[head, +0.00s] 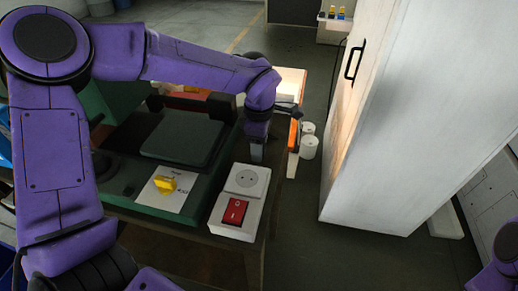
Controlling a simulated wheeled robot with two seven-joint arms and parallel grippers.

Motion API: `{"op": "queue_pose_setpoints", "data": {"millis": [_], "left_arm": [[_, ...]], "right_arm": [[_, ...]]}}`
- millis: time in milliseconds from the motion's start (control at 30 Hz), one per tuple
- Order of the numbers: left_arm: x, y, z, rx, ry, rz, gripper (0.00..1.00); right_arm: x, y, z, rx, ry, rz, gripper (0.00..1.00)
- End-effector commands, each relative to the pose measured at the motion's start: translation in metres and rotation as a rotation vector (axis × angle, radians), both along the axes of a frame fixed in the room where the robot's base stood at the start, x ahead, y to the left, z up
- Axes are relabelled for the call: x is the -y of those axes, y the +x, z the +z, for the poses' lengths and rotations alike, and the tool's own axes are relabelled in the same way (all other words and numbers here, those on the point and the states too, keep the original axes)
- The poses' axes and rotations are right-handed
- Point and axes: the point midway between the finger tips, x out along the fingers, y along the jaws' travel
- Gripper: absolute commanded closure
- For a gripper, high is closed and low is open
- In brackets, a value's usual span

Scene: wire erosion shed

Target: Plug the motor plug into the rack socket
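A round grey socket with two holes (247,179) is in the top of a white box at the right corner of the bench, above a red rocker switch (236,211). I take it to be the rack socket. My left gripper (257,153) points down just behind the socket, seemingly above and apart from it. Its fingers are small and dark here, and I cannot tell whether they are open or hold anything. I cannot make out the motor plug. Only a purple part of my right arm shows at the bottom right; its gripper is out of view.
White cylinders (309,146) stand beyond the bench. A tall white cabinet (400,120) rises at right, with open floor (300,230) between.

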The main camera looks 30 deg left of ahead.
Motion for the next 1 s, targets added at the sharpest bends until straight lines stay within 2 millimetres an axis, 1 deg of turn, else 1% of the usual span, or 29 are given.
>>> {"op": "queue_pose_setpoints", "data": {"millis": [233,333,467,533,567,667,800,900,1000], "left_arm": [[0.0,0.0,0.001,0.001,-0.001,0.0,0.78],[0.0,0.0,0.005,0.001,-0.001,0.0,0.78],[0.0,0.001,0.02,0.004,-0.002,0.001,0.78],[0.0,0.001,0.034,0.005,-0.003,0.001,0.78],[0.0,-0.005,0.038,0.005,-0.003,0.0,0.78],[0.0,-0.024,0.059,0.007,-0.004,-0.001,0.78],[0.0,-0.052,0.092,0.007,-0.003,-0.002,0.78],[0.0,-0.079,0.101,0.004,-0.004,-0.003,0.78],[0.0,-0.102,0.113,0.002,-0.007,-0.004,0.78]], "right_arm": [[0.0,0.0,0.0,0.0,0.0,0.0,0.57],[0.0,0.0,0.0,0.0,0.0,0.0,0.57],[0.0,0.0,-0.001,0.0,0.0,0.0,0.57],[0.0,0.0,-0.002,0.0,0.0,0.0,0.57],[0.0,0.0,-0.005,0.0,0.0,0.0,0.57],[0.0,0.0,-0.01,0.0,0.0,0.0,0.57],[0.0,0.0,-0.015,0.0,0.0,0.0,0.57],[0.0,0.0,-0.022,0.0,0.0,0.0,0.57],[0.0,0.0,-0.021,0.0,0.0,0.0,0.57]]}}
